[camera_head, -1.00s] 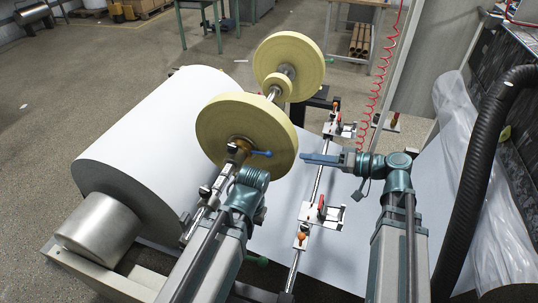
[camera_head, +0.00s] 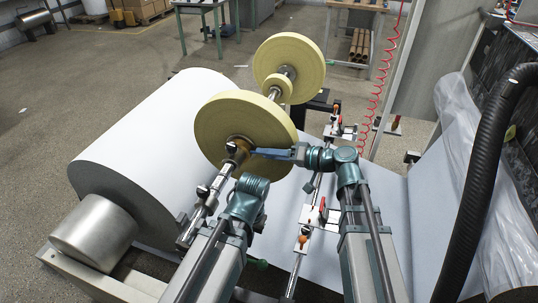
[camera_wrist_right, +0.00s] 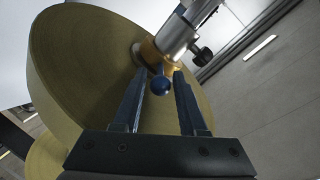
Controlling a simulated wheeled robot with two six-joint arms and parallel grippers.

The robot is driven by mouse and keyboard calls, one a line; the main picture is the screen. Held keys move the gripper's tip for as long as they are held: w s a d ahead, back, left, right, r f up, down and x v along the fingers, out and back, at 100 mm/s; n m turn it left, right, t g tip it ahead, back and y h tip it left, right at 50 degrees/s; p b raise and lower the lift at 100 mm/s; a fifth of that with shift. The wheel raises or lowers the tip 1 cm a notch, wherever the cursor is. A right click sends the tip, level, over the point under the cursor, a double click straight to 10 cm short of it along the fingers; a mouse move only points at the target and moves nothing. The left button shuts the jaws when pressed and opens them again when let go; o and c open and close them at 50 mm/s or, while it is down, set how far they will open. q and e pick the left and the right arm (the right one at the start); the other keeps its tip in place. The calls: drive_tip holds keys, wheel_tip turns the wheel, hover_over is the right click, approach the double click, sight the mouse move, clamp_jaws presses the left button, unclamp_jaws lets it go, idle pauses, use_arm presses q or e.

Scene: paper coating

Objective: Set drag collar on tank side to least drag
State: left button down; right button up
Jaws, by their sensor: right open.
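A brass-coloured drag collar (camera_head: 240,158) sits on the shaft against the near face of the front cream roll (camera_head: 225,125). In the right wrist view the collar (camera_wrist_right: 150,52) shows behind a blue ball knob (camera_wrist_right: 160,86). My right gripper (camera_head: 262,153) reaches in from the right at the collar. Its jaws are open, and in the wrist view its fingers (camera_wrist_right: 160,75) stand on both sides of the knob, with gaps beside it. The collar's lever is mostly hidden behind the knob. My left arm's wrist shows below the collar; its fingers are hidden.
A metal shaft (camera_head: 206,205) runs past the collar, with a second cream roll (camera_head: 290,62) behind. A large white paper roll (camera_head: 150,130) lies left. A rail with clamps (camera_head: 318,215) stands right of my left arm. A black hose (camera_head: 478,190) curves at the right.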

clamp_jaws()
idle(1.4)
